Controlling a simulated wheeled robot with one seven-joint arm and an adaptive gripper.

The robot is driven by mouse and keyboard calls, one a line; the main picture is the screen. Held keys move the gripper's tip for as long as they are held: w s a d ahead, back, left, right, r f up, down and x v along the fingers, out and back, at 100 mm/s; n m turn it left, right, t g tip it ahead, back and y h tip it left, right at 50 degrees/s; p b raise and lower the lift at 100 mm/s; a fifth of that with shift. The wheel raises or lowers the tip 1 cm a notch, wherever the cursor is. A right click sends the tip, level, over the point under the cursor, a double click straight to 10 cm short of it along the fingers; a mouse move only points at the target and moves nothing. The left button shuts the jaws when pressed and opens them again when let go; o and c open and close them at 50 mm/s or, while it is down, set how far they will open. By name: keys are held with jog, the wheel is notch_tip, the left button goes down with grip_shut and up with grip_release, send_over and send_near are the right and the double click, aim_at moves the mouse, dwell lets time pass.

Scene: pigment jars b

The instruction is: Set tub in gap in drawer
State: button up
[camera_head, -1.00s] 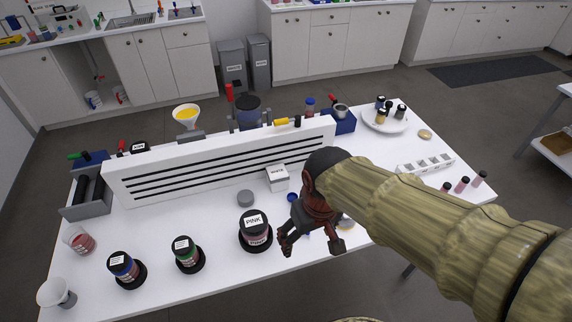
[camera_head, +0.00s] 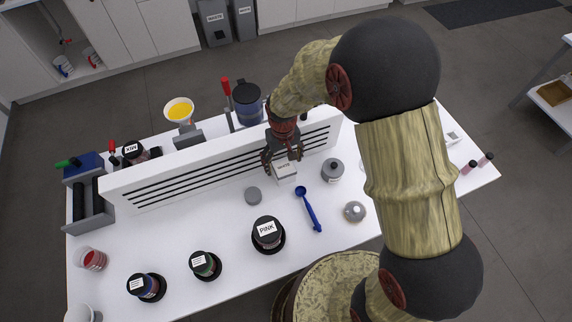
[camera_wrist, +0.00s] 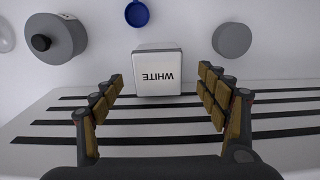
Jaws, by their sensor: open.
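The tub is a small white block-shaped container marked WHITE (camera_head: 284,173), standing on the white table against the front of a long white slotted unit (camera_head: 120,184). In the wrist view the tub (camera_wrist: 158,72) shows centred between my fingertips, with clear space on both sides. My gripper (camera_head: 282,158) is open and points down at the tub from above the slotted unit; its fingers (camera_wrist: 160,80) hold nothing. I cannot make out an open drawer or its gap; my arm hides the right part of the table.
Near the tub are a grey lid (camera_head: 253,196), a grey jar (camera_head: 333,170) and a blue spoon (camera_head: 308,208). A PINK jar (camera_head: 267,233) and two smaller jars stand along the front. A yellow-filled funnel (camera_head: 179,110) and blue container (camera_head: 247,103) stand behind the unit.

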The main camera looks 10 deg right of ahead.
aim_at(284, 167)
notch_tip(284, 167, down, 3)
jog(key=shift+w+r, duration=0.15)
jog(key=shift+d+f, duration=0.1)
jog(key=shift+f, duration=0.2)
notch_tip(284, 167, down, 4)
jog(key=shift+d, duration=0.1)
jog(key=shift+c, duration=0.4)
jog(key=c, duration=1.4)
jog(key=shift+r, duration=0.1)
jog(key=shift+c, duration=0.2)
